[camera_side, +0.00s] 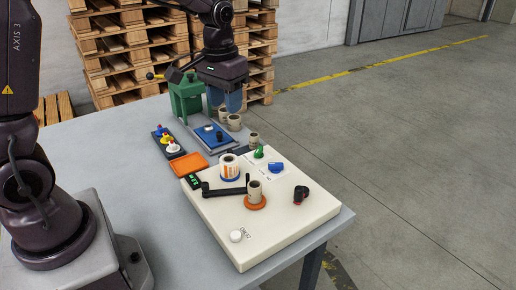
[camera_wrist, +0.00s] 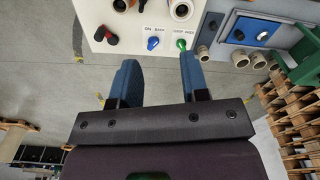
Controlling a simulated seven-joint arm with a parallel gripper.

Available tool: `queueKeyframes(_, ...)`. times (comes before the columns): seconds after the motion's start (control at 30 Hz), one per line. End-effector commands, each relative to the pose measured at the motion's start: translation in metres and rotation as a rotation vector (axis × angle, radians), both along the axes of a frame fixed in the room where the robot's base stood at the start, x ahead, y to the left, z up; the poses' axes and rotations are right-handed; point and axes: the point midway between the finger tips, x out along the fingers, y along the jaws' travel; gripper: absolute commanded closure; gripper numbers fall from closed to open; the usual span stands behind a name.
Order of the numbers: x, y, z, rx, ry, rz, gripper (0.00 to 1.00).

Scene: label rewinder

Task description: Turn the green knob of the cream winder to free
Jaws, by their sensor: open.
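The cream winder (camera_side: 275,228) lies on the table. Its small green knob (camera_side: 259,152) is near the far edge, and it also shows in the wrist view (camera_wrist: 181,44) below a small two-word label. Which word the knob points at is too small to tell. A blue knob (camera_side: 276,168) is beside it, also seen in the wrist view (camera_wrist: 153,43). My gripper (camera_side: 225,103) is open and empty, raised above the table beyond the winder. In the wrist view my gripper's blue fingers (camera_wrist: 158,62) are apart, touching nothing.
The winder also carries a label roll (camera_side: 229,170), a black arm, a cardboard core on an orange disc (camera_side: 255,202) and a black-and-red knob (camera_side: 301,195). A blue-topped unit (camera_side: 212,136), several loose cores, a green press (camera_side: 186,97) and an orange tray (camera_side: 188,164) stand near.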

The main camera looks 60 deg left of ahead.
Motion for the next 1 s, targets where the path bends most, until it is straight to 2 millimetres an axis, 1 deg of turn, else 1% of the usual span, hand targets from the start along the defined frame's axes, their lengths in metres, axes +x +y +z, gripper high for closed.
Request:
queueKeyframes(0.03,0.018,0.010,-0.017,-0.007,0.030,0.032,0.58)
queueKeyframes(0.1,0.039,0.023,-0.038,-0.014,0.059,0.076,0.58)
queueKeyframes(0.2,0.067,0.041,-0.069,-0.022,0.090,0.140,0.58)
queueKeyframes(0.3,0.091,0.057,-0.096,-0.026,0.106,0.201,0.58)
queueKeyframes(0.37,0.105,0.065,-0.106,-0.026,0.101,0.235,0.58)
queueKeyframes(0.4,0.113,0.068,-0.108,-0.025,0.093,0.254,0.58)
queueKeyframes(0.47,0.124,0.071,-0.104,-0.021,0.074,0.276,0.58)
queueKeyframes(0.5,0.130,0.073,-0.096,-0.019,0.052,0.288,0.58)
queueKeyframes(0.57,0.135,0.074,-0.089,-0.016,0.035,0.309,0.58)
queueKeyframes(0.67,0.133,0.073,-0.095,-0.019,0.048,0.334,0.58)
queueKeyframes(0.73,0.132,0.073,-0.103,-0.018,0.049,0.335,0.58)
queueKeyframes(0.87,0.132,0.073,-0.127,-0.019,0.049,0.333,0.58)
queueKeyframes(1.0,0.132,0.073,-0.157,-0.020,0.050,0.333,0.58)
